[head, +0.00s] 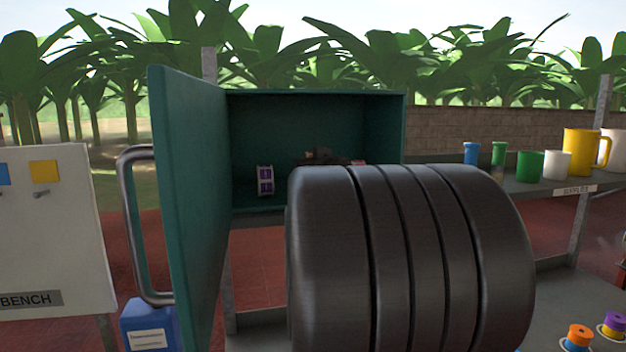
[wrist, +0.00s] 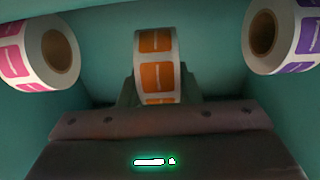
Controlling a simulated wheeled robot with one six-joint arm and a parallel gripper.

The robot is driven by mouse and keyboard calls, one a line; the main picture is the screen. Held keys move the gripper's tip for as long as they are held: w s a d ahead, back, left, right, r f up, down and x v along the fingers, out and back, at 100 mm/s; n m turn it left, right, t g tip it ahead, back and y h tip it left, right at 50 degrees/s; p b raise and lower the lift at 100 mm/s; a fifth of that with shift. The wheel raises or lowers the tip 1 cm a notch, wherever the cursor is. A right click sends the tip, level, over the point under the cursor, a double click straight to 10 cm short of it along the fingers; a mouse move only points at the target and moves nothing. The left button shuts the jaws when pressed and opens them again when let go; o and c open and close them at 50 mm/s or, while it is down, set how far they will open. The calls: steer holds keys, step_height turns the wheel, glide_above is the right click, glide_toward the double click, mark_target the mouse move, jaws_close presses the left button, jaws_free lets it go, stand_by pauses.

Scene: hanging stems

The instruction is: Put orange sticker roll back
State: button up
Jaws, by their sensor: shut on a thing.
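The orange sticker roll (wrist: 155,52) is white with orange labels and shows in the middle of the wrist view. My gripper (wrist: 157,90) is shut on it, its fingers mostly hidden behind the dark gripper body. In the head view my gripper (head: 322,158) is a small dark shape inside the open green cabinet (head: 315,93), and my large dark arm hides much of the cabinet's lower right. Whether the orange roll touches the cabinet I cannot tell.
A purple roll (head: 265,181) stands at the cabinet's left; it also shows in the wrist view (wrist: 283,35). A pink roll (wrist: 40,50) is on the other side of the orange one. The open cabinet door (head: 185,200) stands to the left. Cups line a shelf (head: 575,190) at right.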

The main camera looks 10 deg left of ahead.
steer(key=shift+f+b, duration=0.5)
steer(key=shift+f, duration=0.65)
steer(key=shift+f, duration=0.15)
steer(key=o, duration=1.1)
steer(key=shift+s+r, duration=0.1)
steer(key=shift+r, duration=0.1)
steer(key=shift+p+v, duration=1.3)
steer(key=shift+v, duration=4.6)
